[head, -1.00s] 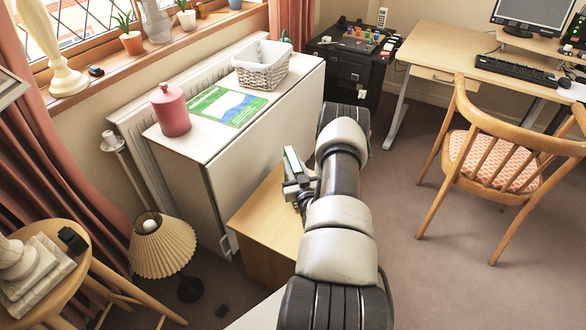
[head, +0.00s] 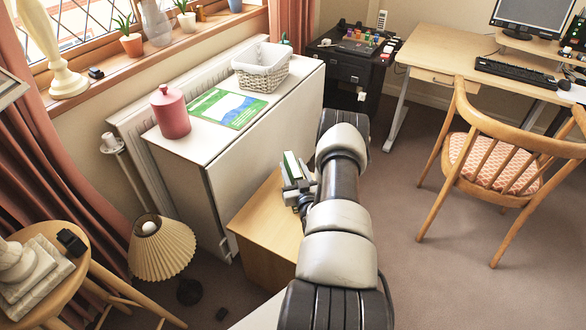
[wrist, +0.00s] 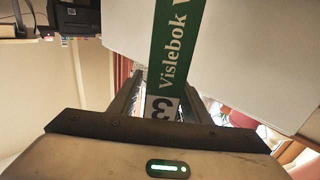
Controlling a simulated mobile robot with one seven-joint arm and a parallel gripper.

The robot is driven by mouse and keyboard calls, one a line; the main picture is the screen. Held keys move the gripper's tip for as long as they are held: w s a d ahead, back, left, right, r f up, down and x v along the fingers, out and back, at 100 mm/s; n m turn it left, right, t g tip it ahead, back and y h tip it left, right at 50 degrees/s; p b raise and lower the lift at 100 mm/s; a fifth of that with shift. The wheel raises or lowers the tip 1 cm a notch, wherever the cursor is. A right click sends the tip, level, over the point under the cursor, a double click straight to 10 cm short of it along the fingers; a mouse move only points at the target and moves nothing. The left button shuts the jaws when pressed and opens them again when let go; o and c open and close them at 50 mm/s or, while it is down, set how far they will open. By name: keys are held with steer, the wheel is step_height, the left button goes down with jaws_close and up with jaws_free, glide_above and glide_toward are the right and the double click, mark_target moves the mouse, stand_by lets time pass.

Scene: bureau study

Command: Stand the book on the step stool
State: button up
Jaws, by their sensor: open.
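The light wood box-like piece (head: 262,225) below appears to be the step stool. My arm hides its right part, and the book's contact with its top cannot be made out.
A white cabinet-like table (head: 245,150) stands close on the left, bearing a pink canister (head: 170,112), a green and blue flat sheet (head: 228,108) and a white basket (head: 262,68). A lamp (head: 162,248) stands front left. Carpet is clear towards the wooden chair (head: 500,160).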

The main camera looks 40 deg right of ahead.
steer(key=p+v, duration=0.1)
steer(key=v, duration=1.1)
steer(key=shift+p, duration=0.4)
